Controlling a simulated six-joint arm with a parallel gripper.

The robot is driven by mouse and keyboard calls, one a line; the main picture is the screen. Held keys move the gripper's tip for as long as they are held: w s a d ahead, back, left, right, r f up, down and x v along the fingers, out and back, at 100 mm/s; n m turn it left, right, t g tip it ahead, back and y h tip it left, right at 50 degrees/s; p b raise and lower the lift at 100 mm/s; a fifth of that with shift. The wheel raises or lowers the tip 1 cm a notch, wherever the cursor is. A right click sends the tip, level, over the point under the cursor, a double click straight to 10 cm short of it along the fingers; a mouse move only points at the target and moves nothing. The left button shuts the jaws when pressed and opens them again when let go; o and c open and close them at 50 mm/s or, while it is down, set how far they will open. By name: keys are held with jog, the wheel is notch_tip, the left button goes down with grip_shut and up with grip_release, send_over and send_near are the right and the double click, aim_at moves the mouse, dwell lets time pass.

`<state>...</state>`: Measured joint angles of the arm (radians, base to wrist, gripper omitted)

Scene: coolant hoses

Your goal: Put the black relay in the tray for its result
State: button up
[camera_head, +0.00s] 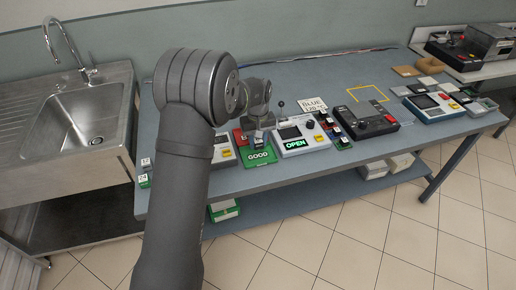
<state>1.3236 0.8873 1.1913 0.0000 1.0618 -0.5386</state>
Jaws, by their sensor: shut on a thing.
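My gripper (259,132) points down over the green tray marked GOOD (262,157), in the middle of the bench. It is shut on a small dark thing, seemingly the black relay (258,141), low over or in that tray; whether it touches the tray floor I cannot tell. A red tray (238,136) lies just behind the green one, partly hidden by my arm. To the right, a white tester (302,135) shows OPEN in green letters on its display.
A card reading BLUE 120 °C (313,106) stands behind the tester. Small relays (146,170) stand at the bench's left edge. A sink (85,117) is left. My arm hides part of the bench.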

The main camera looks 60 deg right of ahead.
aim_at(258, 148)
jog(key=shift+f, duration=1.9)
jog(key=o, duration=1)
jog(key=shift+f, duration=0.15)
notch_tip(258, 148, up, 12)
jog(key=shift+r, duration=0.2)
jog(key=shift+f, duration=0.1)
jog(key=shift+f, duration=4.05)
